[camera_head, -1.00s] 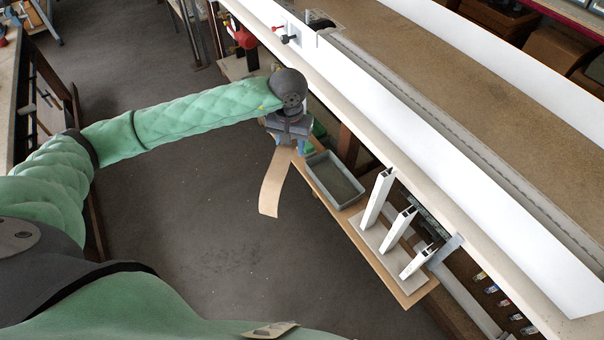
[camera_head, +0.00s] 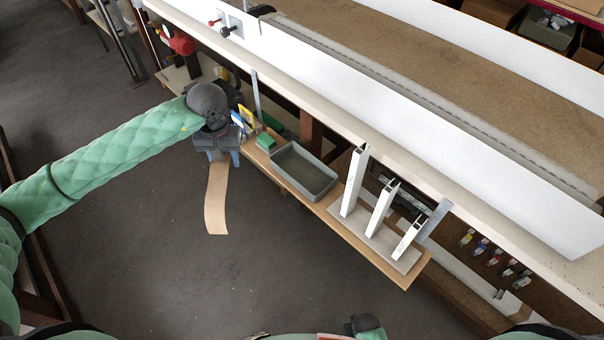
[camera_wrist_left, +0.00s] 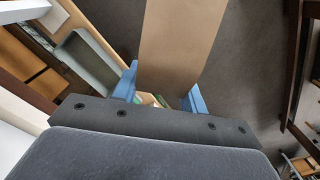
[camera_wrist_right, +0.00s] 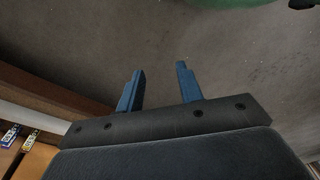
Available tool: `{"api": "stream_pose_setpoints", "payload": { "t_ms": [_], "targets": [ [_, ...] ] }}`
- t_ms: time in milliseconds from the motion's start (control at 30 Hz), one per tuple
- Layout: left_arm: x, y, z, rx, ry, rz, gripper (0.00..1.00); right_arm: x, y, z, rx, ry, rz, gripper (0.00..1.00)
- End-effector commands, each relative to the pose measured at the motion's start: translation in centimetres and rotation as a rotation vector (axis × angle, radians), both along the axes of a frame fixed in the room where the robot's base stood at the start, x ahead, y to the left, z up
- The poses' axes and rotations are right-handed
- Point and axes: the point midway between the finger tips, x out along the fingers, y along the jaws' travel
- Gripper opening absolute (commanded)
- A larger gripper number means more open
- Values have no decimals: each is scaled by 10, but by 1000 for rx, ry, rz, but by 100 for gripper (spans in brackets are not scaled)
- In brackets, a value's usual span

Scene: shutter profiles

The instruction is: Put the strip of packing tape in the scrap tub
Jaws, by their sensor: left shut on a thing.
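The strip of packing tape (camera_head: 216,200) is tan and hangs down from my left gripper (camera_head: 222,158), over the floor. My left gripper is shut on its upper end; in the left wrist view the strip (camera_wrist_left: 182,45) runs away between the blue fingers (camera_wrist_left: 162,92). The scrap tub (camera_head: 304,172) is a grey open tray on the wooden shelf, to the right of the left gripper and apart from the strip. The tub also shows at the upper left of the left wrist view (camera_wrist_left: 88,62). My right gripper (camera_wrist_right: 158,80) is open and empty above the floor in the right wrist view.
Three upright white profiles (camera_head: 381,208) stand on a base at the right end of the wooden shelf (camera_head: 330,212). A green block (camera_head: 266,142) lies left of the tub. The long white-edged bench (camera_head: 400,100) runs above and behind. The floor (camera_head: 270,270) in front is clear.

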Motion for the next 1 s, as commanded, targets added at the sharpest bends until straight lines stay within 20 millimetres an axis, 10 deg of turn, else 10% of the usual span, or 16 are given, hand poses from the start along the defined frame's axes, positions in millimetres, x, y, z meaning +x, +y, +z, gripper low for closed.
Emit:
{"api": "stream_pose_setpoints", "payload": {
  "t_ms": [667,1000],
  "targets": [
    [-1,0,-13,-1,-1,-1,22,13,6,35,7,0,-3,36],
    [-19,-24,-7,-3,-4,-12,22,56,5,73,5,-43,-2,36]
  ]
}}
